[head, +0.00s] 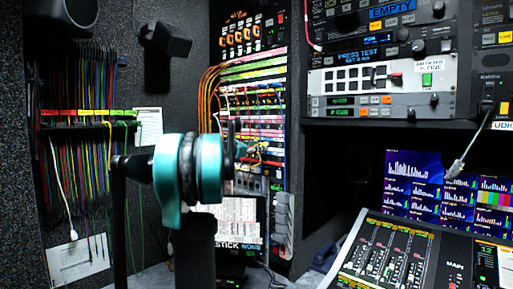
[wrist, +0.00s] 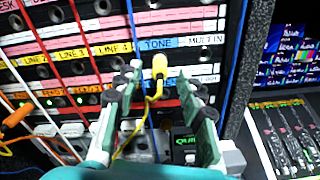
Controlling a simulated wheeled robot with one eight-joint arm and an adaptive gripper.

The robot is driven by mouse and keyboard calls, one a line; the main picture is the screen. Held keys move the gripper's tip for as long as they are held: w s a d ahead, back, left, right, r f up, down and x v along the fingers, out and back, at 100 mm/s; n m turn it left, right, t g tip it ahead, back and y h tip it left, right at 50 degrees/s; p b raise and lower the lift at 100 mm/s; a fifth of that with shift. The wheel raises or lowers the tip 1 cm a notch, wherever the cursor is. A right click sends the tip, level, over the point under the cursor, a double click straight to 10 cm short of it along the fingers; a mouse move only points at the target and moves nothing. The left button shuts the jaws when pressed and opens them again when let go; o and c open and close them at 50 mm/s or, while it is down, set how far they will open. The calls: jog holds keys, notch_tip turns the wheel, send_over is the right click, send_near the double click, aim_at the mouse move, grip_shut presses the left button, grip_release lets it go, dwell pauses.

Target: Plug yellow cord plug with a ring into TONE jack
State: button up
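The yellow cord plug (wrist: 159,66) stands against the patch panel, directly below the TONE label (wrist: 157,44). Its front end and the TONE jack are hidden behind its body, so I cannot tell how deep it sits. Its yellow cord (wrist: 152,103) hangs down and curves to the lower left; I cannot make out a ring clearly. My gripper (wrist: 158,76) has its two fingers spread on either side of the plug, with visible gaps, apart from it. In the head view my gripper (head: 236,150) is in front of the patch panel, mostly hidden by my teal wrist.
Red and blue cords cross the panel around the fingers. An orange plug (wrist: 15,117) is at the left. A rack edge (wrist: 237,70) and a mixing console (wrist: 285,135) are at the right. Hanging cords (head: 80,160) line the left wall.

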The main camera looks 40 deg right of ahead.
jog(key=s+a, duration=0.1)
jog(key=a, duration=1.1)
dwell(0.5)
